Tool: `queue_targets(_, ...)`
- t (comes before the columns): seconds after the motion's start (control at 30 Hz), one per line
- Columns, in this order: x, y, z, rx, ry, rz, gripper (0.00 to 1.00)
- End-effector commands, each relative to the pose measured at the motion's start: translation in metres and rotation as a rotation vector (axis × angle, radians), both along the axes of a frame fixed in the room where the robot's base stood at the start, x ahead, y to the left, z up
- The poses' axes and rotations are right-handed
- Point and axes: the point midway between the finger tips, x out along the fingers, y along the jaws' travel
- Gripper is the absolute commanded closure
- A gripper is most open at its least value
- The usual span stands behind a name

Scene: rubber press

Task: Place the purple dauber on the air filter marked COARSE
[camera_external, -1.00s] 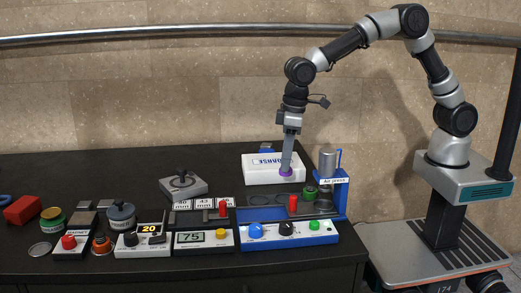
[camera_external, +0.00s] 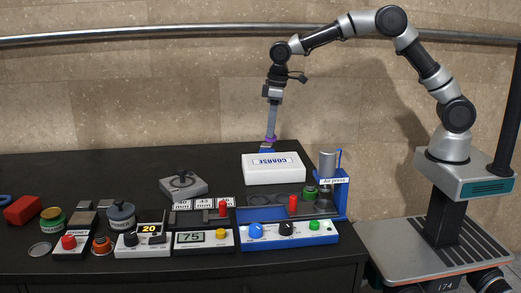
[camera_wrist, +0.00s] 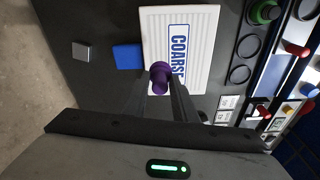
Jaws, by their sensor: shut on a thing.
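The air filter marked COARSE (camera_external: 274,174) is a white box lying flat on the black table, its blue label facing up. It also fills the upper middle of the wrist view (camera_wrist: 203,50). My gripper (camera_external: 270,137) is shut on the purple dauber (camera_wrist: 159,73). The dauber also shows as a small purple piece (camera_external: 270,140) at the fingertips in the external view. In the wrist view the dauber overlaps the edge of the filter and part of its lettering. In the external view it appears above the filter's back left edge, apart from it.
A blue block (camera_wrist: 127,57) lies beside the filter, with a small grey block (camera_wrist: 82,50) further off. The air press (camera_external: 328,170) stands right of the filter. A grey device (camera_external: 183,185) and several control boxes stand left and in front. Bare table lies left of the filter.

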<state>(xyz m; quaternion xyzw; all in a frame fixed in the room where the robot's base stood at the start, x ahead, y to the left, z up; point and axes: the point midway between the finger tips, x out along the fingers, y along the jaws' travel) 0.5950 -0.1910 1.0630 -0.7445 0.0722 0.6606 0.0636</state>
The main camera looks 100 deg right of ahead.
Motion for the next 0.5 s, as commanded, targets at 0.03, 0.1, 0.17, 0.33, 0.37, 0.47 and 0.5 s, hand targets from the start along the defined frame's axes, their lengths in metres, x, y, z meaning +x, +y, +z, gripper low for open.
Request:
queue_targets(0.03,0.000,0.000,-0.005,0.000,0.001,0.000,0.97)
queue_targets(0.1,0.000,0.000,-0.011,0.000,0.000,-0.001,0.97)
queue_targets(0.17,0.000,0.000,-0.018,0.000,0.001,-0.001,0.97)
queue_targets(0.33,0.000,0.000,-0.047,0.001,0.002,-0.001,0.97)
queue_targets(0.37,0.000,0.000,-0.051,0.001,0.002,-0.001,0.97)
queue_targets(0.47,0.000,0.000,-0.058,0.000,-0.001,-0.001,0.97)
queue_targets(0.5,0.000,0.000,-0.059,0.000,-0.001,-0.001,0.97)
